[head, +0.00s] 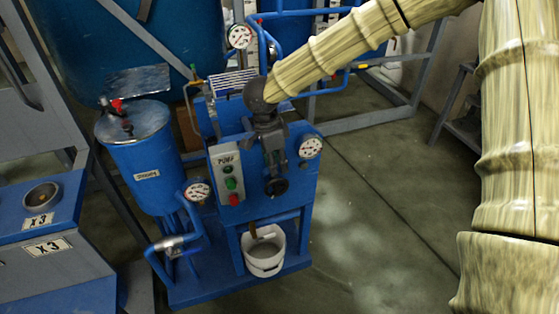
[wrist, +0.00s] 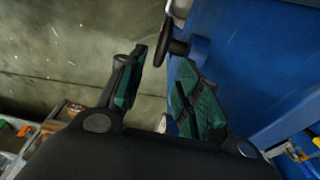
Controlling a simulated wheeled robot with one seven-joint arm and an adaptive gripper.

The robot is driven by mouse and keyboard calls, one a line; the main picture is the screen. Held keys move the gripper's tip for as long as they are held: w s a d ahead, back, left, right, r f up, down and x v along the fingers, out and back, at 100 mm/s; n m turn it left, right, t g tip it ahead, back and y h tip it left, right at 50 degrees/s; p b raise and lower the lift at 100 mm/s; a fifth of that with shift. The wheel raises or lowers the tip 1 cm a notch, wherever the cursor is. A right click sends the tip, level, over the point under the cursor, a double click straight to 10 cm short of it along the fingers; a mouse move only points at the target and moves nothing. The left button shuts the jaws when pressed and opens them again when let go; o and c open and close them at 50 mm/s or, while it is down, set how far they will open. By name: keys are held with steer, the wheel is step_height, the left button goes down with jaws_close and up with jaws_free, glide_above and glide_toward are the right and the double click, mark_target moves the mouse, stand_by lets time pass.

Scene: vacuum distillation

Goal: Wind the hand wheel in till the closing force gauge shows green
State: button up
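The hand wheel is a small black wheel (head: 277,186) on the front of the blue machine, below my gripper (head: 274,158) in the head view. In the wrist view the wheel (wrist: 167,42) shows edge-on on a blue hub against the blue housing. My gripper (wrist: 163,58) is open, its green-padded fingers apart. The wheel's near rim appears between or just beyond the fingertips; I cannot tell whether they touch. A round white gauge (head: 311,147) sits right of the wheel; its needle and colour zones are too small to read.
A panel with green and red buttons (head: 231,184) is left of the wheel. Other gauges (head: 198,192) (head: 240,36) sit on pipes. A white bucket (head: 264,254) stands below. A blue tank (head: 147,160) stands left. The floor (head: 370,215) to the right is clear.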

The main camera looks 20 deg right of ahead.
mark_target(277, 196)
stand_by(0.3)
steer(key=shift+d+f+b, duration=0.1)
steer(key=shift+d+b, duration=0.05)
steer(key=shift+b, duration=0.55)
steer(key=shift+d+r+y+b, duration=0.25)
steer(key=shift+r+y+b, duration=0.05)
steer(key=shift+y+b, duration=0.45)
step_height(277, 196, down, 10)
steer(key=shift+a+f+b, duration=0.15)
steer(key=shift+f+b, duration=0.05)
steer(key=shift+b, duration=0.1)
jaws_close()
